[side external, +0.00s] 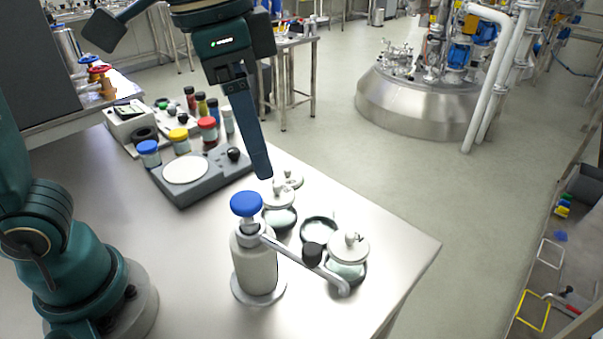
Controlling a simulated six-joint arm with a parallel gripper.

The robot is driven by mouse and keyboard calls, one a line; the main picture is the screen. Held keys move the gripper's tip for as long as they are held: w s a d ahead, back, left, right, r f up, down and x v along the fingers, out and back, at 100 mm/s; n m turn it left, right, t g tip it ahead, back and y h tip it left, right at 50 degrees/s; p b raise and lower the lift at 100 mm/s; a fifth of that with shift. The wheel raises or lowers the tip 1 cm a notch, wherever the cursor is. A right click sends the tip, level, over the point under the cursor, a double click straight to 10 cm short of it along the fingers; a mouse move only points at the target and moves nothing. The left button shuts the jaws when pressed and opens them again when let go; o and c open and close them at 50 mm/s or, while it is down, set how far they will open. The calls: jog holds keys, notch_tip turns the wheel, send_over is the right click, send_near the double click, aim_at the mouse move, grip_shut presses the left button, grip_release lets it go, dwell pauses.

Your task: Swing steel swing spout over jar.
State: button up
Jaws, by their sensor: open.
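The steel swing spout (292,252) reaches out from the top of a steel dispenser (256,270) with a blue knob (246,204). It points toward the lower right, and its bent-down tip is in front of a glass jar with a white lid (348,245). A black knob (312,254) is on or beside the spout's middle. An open, dark-rimmed jar (319,229) stands behind the spout, clear of its tip in this view. My gripper (263,172) is open and empty, pointing down above and behind the dispenser; its fingers overlap in this view.
More white-lidded jars (279,216) stand behind the dispenser. A grey scale (196,177) and several colour-capped bottles (208,130) are at the back left of the steel table (150,235). The table's right edge is close to the jars. The table front beside the dispenser is bare.

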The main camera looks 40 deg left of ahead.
aim_at(312, 249)
jog(key=d+f+m, duration=0.1)
jog(key=d, duration=0.1)
jog(key=d+f+m+g, duration=0.1)
jog(key=d, duration=0.2)
jog(key=d+f+m, duration=0.1)
jog(key=d+f, duration=0.1)
jog(key=d, duration=0.1)
jog(key=shift+w+g+y, duration=0.3)
jog(key=shift+g+y, duration=0.1)
jog(key=shift+s+f, duration=0.1)
jog(key=shift+f, duration=2.55)
grip_shut()
